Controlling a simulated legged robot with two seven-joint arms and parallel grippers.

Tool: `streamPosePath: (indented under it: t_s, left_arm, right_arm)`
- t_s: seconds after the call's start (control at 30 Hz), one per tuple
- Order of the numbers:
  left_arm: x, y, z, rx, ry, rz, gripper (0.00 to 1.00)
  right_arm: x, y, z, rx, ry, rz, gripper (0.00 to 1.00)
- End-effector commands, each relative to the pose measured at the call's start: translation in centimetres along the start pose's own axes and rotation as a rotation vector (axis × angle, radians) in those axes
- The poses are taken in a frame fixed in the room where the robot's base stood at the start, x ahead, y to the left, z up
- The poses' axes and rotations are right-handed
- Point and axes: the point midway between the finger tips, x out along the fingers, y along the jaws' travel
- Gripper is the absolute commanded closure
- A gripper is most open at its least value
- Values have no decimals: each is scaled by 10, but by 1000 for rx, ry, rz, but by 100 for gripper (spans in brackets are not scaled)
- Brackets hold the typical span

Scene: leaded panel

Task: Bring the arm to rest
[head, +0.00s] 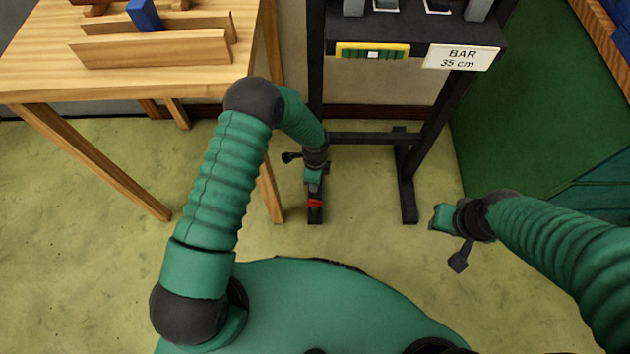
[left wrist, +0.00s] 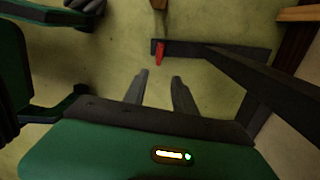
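My left arm bends out over the floor in the head view, and its gripper (head: 314,184) hangs low in front of the black stand's left foot. In the left wrist view the two dark fingers of this gripper (left wrist: 161,76) stand apart with only floor between them. A small red piece (left wrist: 161,53) shows beyond the fingertips, at the black foot (left wrist: 228,54); it also shows in the head view (head: 314,203). My right gripper (head: 436,218) is above the floor at the right, by the stand's right foot; its fingers are too unclear to read.
A wooden table (head: 40,75) with wooden racks (head: 150,50) and a blue piece (head: 144,14) stands at the left. The black stand (head: 440,112) carries a yellow-green level (head: 372,53) and a "BAR 35 cm" sign (head: 461,57). A green panel (head: 540,120) is at the right. Floor between is clear.

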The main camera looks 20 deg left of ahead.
Motion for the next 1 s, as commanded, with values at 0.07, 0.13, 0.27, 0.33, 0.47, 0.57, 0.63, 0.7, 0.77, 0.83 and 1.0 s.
streamPosePath:
  t_s: [0.07, 0.13, 0.27, 0.33, 0.47, 0.57, 0.63, 0.7, 0.77, 0.83, 1.0]
  left_arm:
    - [0, 0, 0, 0, 0, 0, 67]
    - [0, 0, 0, 0, 0, 0, 67]
    - [0, 0, 0, -1, 0, -1, 67]
    - [-8, -2, 1, -22, -1, -7, 67]
    - [-60, 0, 11, -190, -4, -40, 67]
    - [-123, 14, 27, -438, 3, -81, 67]
    - [-163, 32, 38, -627, 18, -110, 67]
    - [-192, 50, 47, -796, 39, -130, 67]
    - [-211, 65, 53, -916, 58, -143, 67]
    - [-228, 82, 59, -1043, 82, -154, 67]
    - [-259, 124, 69, -1329, 154, -172, 67]
  right_arm:
    - [0, 0, 0, 0, 0, 0, 64]
    - [0, 0, 0, 0, 0, 0, 64]
    - [0, 0, 0, 0, 0, 0, 64]
    - [0, 0, 0, 0, 0, 0, 64]
    - [0, 0, 0, 0, 0, 0, 64]
    - [0, 0, 0, 0, 0, 0, 64]
    - [0, 0, 0, 0, 0, 0, 64]
    - [0, 0, 0, 0, 0, 0, 64]
    - [0, 0, 0, 0, 0, 0, 64]
    - [0, 0, 0, 0, 0, 0, 64]
    - [0, 0, 0, 0, 0, 0, 64]
